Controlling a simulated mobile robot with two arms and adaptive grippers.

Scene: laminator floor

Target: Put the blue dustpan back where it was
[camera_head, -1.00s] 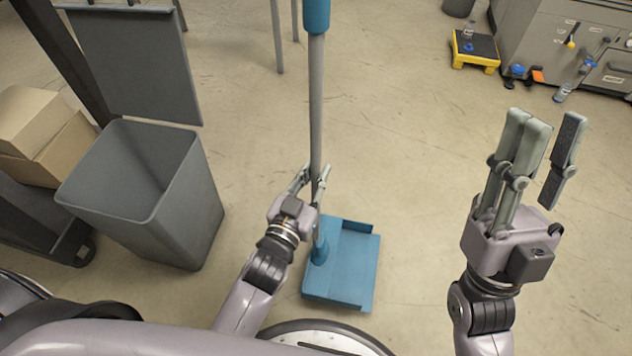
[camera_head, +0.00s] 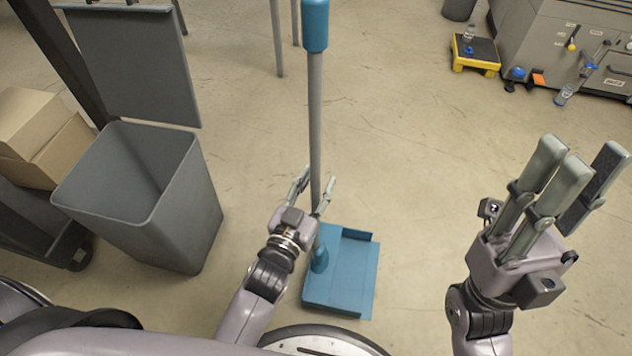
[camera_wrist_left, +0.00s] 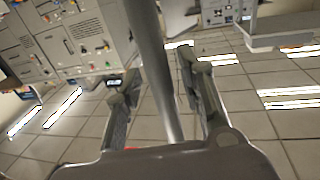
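The blue dustpan (camera_head: 350,262) stands upright on the floor, as far as I can tell, right of the grey bin in the head view. Its long grey pole (camera_head: 316,120) rises to a blue grip at the top edge. My left gripper (camera_head: 312,190) is low on the pole, with its fingers spread on either side. In the left wrist view the pole (camera_wrist_left: 150,50) passes between the fingers, with gaps showing beside it. My right gripper (camera_head: 575,178) is open and empty at the right, away from the dustpan.
An open grey bin (camera_head: 205,215) with its lid up stands at the left. A yellow step (camera_head: 475,62) and a grey machine (camera_head: 560,50) are at the back right. The middle floor is clear.

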